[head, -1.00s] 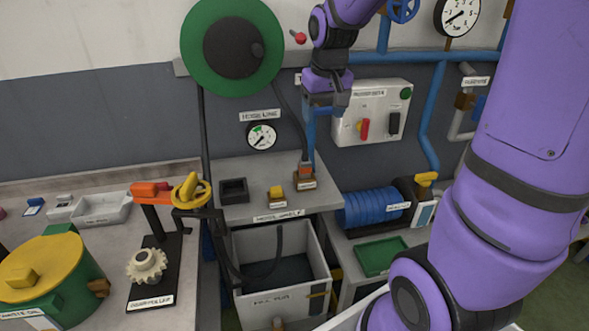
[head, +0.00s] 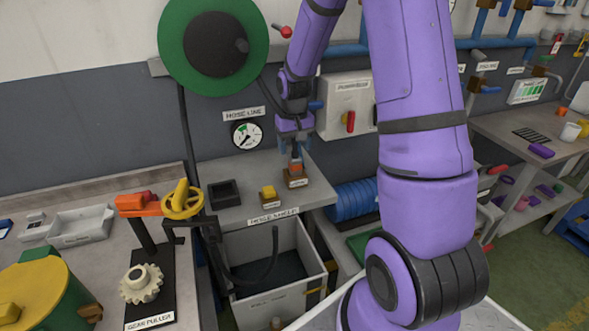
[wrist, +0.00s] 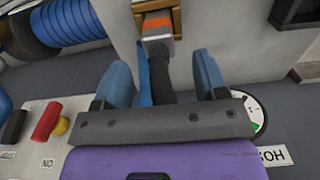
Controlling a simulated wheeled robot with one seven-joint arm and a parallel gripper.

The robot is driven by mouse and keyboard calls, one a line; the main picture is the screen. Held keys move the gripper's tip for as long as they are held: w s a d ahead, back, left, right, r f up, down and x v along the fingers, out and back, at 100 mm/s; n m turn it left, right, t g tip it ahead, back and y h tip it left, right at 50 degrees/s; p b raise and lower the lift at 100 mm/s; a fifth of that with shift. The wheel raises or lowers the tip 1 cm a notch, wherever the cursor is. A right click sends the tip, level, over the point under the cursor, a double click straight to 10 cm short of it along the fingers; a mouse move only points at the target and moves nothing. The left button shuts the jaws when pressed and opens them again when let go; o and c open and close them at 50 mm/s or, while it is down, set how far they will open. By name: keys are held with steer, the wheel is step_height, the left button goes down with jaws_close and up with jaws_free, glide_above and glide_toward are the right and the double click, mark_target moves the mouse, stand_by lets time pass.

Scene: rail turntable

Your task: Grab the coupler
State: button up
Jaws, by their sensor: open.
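The coupler (head: 296,167) is a small grey fitting with an orange band. It stands in a brown holder (head: 295,181) on the hose shelf. In the wrist view the coupler (wrist: 157,28) lies just beyond the fingertips, roughly centred between them, with its black hose (wrist: 162,86) running back between the fingers. My gripper (head: 295,142) is just above the coupler, pointing down. In the wrist view my gripper (wrist: 162,68) has its blue-padded fingers apart, one on each side of the hose. I see no contact between pads and coupler.
A yellow piece (head: 267,192) and a dark square tray (head: 224,194) stand left on the shelf. The green hose reel (head: 172,45), a gauge (head: 246,134) and a control box (head: 345,88) are on the wall behind. An open grey bin (head: 305,245) is below.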

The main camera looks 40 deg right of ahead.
mark_target(295, 157)
steer(key=shift+s+f, duration=0.2)
steer(key=shift+f, duration=2.8)
steer(key=c, duration=1.1)
steer(key=shift+r, duration=0.1)
